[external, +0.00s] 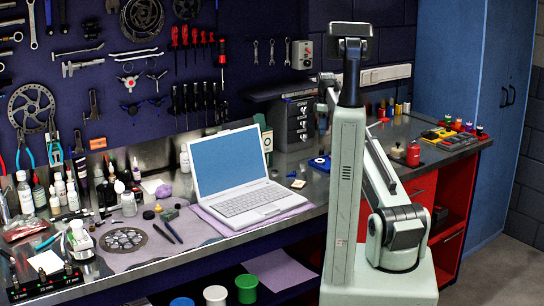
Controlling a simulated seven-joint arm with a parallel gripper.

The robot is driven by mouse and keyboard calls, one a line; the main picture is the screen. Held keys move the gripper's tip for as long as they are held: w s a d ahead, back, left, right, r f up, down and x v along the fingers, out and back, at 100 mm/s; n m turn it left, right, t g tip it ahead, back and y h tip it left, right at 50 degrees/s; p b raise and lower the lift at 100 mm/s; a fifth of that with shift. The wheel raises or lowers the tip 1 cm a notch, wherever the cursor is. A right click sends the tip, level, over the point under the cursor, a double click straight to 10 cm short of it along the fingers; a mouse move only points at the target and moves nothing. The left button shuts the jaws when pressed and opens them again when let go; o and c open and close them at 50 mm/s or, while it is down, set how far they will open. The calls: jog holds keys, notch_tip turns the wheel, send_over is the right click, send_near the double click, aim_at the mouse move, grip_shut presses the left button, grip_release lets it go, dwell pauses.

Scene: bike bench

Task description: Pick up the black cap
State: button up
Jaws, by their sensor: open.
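A small dark round piece that looks like the black cap (148,215) lies on the bench mat, left of the laptop and above the round chainring-like disc. It is too small to make out in detail. The end of my arm, with my gripper (329,116), shows partly at the left edge of my upright column, over the back of the bench. It is far to the right of the cap and apart from it. The column hides part of it, and the fingers are hard to make out. I see nothing held in it.
A white open laptop (235,178) stands between the cap and my arm. A metal disc (124,239) and dark handled tools (168,231) lie near the cap. Several bottles (72,192) crowd the bench's left. A grey drawer unit (294,122) stands behind the laptop.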

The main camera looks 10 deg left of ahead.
send_over(322, 152)
jog(key=f, duration=0.4)
jog(key=shift+w+d+f, duration=0.25)
jog(key=shift+w+a+f, duration=0.15)
jog(key=shift+a+f, duration=0.05)
jog(key=shift+f, duration=1.15)
jog(key=shift+w+a+f, duration=0.1)
jog(key=shift+a+f, duration=0.1)
jog(key=shift+f, duration=1.1)
grip_shut()
